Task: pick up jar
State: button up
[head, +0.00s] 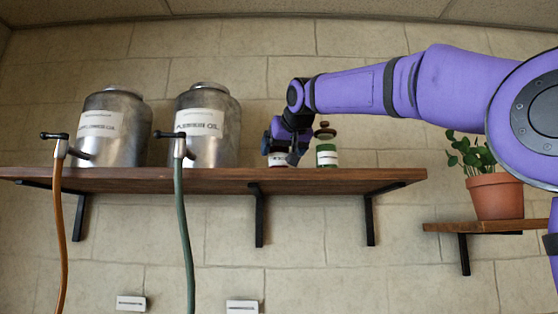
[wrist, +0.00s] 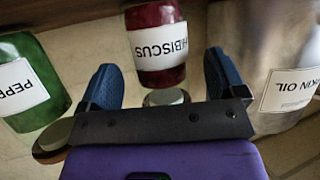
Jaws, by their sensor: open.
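A red jar (wrist: 157,45) with a white label reading HIBISCUS appears upside down in the wrist view, between my open gripper's (wrist: 158,66) two blue fingers. Gaps show between the jar and both fingers. In the head view my gripper (head: 288,153) is at the shelf and hides most of this jar; only its lower part with the label (head: 278,160) shows. A green jar (head: 326,168) with a white label and brown lid stands just right of it. The green jar (wrist: 30,75) shows at the left of the wrist view, its label starting PEPP.
A wooden shelf (head: 380,178) holds the jars and two metal oil cans (head: 112,148) and (head: 222,148) with taps and hoses. The nearer can (wrist: 270,60) is close to my right finger in the wrist view. A potted plant (head: 497,196) stands on a lower shelf at right.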

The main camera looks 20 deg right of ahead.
jog(key=shift+x, duration=1.2)
jog(key=shift+c, duration=0.4)
jog(key=c, duration=1.1)
jog(key=shift+r, duration=0.1)
